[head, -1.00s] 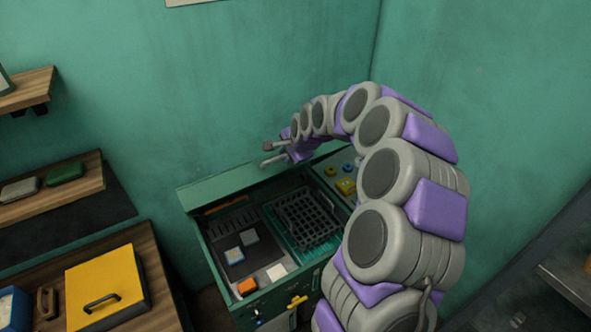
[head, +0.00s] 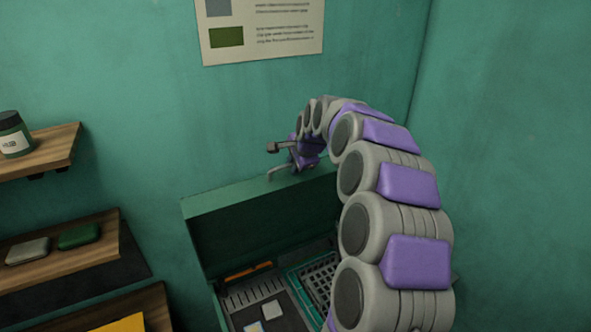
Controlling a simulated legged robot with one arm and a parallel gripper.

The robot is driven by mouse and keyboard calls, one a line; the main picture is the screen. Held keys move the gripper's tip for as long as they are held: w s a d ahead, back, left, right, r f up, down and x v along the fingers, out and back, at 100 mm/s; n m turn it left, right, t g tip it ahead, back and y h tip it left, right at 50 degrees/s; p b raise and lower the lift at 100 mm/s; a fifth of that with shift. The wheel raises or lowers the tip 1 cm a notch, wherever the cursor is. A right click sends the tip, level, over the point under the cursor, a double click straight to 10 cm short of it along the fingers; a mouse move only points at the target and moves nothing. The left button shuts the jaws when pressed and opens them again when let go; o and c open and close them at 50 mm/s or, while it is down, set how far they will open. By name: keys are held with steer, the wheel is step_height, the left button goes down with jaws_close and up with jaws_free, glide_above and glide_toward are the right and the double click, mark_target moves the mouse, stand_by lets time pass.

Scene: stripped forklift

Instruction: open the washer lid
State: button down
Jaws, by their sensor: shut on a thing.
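The washer (head: 292,318) is a green box-like machine against the wall, seen in the head view. Its lid (head: 215,208) stands raised at the back, with its dark inner face (head: 255,235) towards me and the interior exposed. My gripper (head: 272,161) is at the lid's upper edge, right of its middle, with its fingers pointing left. It is shut on the lid, though the exact contact is hard to make out. My arm hides the lid's right end and the washer's right side. The washer's front is out of the picture.
Inside the washer are a black grid basket (head: 322,278), a slotted tray (head: 252,297) and small blocks. At left, wooden shelves hold a jar (head: 14,134) and a green block (head: 79,236). A poster (head: 262,28) hangs above. Green walls close in behind and right.

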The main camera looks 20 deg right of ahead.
stand_by(0.3)
steer(key=c, duration=1.2)
jaws_free()
steer(key=shift+d, duration=0.1)
steer(key=b+v, duration=0.3)
steer(key=v, duration=1.4)
steer(key=shift+r, duration=0.1)
